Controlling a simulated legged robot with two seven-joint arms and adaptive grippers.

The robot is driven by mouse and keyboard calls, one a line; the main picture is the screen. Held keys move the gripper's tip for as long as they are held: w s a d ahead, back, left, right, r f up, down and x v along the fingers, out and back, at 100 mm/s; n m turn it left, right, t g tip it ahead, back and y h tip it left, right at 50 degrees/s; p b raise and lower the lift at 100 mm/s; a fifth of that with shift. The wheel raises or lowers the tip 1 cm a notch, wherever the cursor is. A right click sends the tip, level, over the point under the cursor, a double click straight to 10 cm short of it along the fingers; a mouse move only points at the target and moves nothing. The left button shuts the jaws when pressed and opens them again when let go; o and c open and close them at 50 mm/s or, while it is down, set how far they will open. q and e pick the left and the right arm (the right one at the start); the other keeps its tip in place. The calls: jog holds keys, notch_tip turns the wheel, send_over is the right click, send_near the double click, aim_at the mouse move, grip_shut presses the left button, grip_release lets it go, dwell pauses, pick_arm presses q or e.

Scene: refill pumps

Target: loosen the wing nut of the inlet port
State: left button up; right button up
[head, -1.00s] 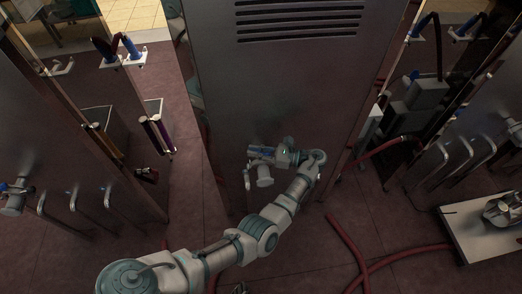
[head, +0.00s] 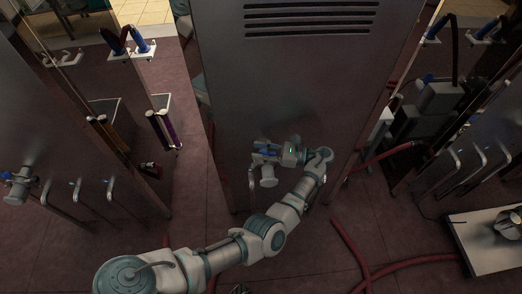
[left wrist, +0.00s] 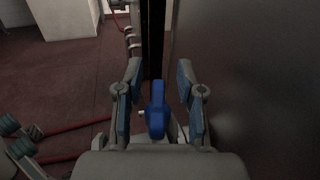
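A blue wing nut (left wrist: 157,108) stands upright in the left wrist view, between the two fingers of my left gripper (left wrist: 160,98). The fingers are open, with a visible gap on each side of the nut. In the head view my left gripper (head: 264,151) is at the lower front of the middle grey cabinet (head: 300,85). A pale round fitting (head: 268,178) shows just below it; I cannot tell whether this is the inlet port. The gripper partly hides the nut there. My right gripper is in neither view.
A curved metal handle (head: 251,182) is beside the fitting. Another cabinet (head: 60,120) with pipe handles stands at the left. Red hoses (head: 352,245) lie on the floor to the right. A white platform (head: 485,250) is at the lower right.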

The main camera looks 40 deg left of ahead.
aim_at(261, 150)
pick_arm(q)
jog(key=shift+r, duration=0.2)
notch_tip(261, 150, up, 10)
jog(key=shift+f, duration=0.25)
